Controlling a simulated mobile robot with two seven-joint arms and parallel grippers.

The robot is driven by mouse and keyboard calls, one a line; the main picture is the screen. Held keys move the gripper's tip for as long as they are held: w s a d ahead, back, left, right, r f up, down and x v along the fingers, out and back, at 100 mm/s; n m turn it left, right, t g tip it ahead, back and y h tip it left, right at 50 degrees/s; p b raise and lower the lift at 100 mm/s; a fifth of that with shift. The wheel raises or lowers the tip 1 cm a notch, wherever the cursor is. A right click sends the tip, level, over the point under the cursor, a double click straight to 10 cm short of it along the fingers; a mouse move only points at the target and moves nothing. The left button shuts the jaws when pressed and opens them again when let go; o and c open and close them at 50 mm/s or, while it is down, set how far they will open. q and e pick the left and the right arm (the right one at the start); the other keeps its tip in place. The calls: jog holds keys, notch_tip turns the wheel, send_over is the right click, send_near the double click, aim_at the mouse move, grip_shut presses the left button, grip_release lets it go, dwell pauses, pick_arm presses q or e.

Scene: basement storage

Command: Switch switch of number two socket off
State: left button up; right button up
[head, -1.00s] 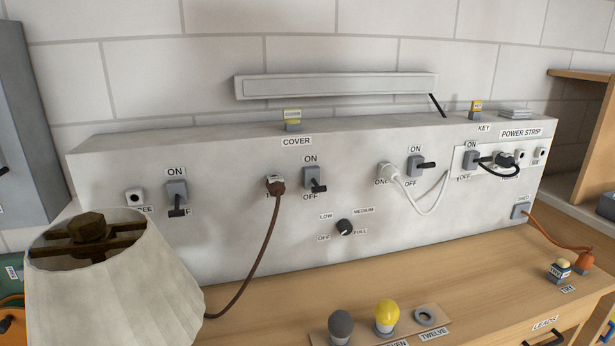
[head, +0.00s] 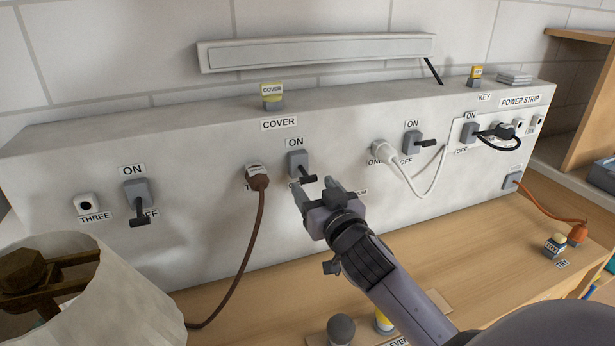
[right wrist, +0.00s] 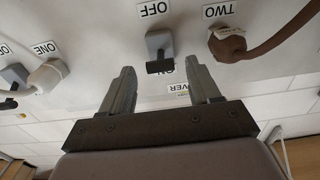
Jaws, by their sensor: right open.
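The switch of socket two (head: 297,160) is a grey block on the white panel with a black lever (head: 308,179), under an ON label (head: 295,142). I cannot tell its setting for sure. To its left, socket two holds a brown plug (head: 257,177) with a brown cord. My right gripper (head: 315,188) is open and empty, just below and in front of the lever, apparently not touching. The right wrist view is upside down. There the switch (right wrist: 160,42) lies beyond the two open fingers (right wrist: 160,85), beside the TWO label (right wrist: 219,11). My left gripper is not in view.
Socket three (head: 87,203) and its switch (head: 137,193) are to the left. Socket one's white plug (head: 379,148), its switch (head: 412,141) and a power strip (head: 470,133) are to the right. A lampshade (head: 110,290) stands front left.

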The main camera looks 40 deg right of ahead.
aim_at(308, 181)
jog(key=shift+x, duration=2.05)
jog(key=c, duration=1)
jog(key=shift+f, duration=0.25)
jog(key=t+b, duration=0.1)
jog(key=b, duration=0.4)
jog(key=f+t+b, duration=0.1)
jog(key=t+b, duration=0.1)
jog(key=b, duration=0.3)
jog(key=shift+w+f, duration=0.15)
jog(key=shift+f, duration=0.15)
jog(key=b, duration=0.2)
jog(key=t+b, duration=0.1)
jog(key=b, duration=0.1)
jog(key=shift+w+f+t+h, duration=0.15)
jog(key=shift+t+h, duration=0.15)
jog(key=shift+o, duration=0.2)
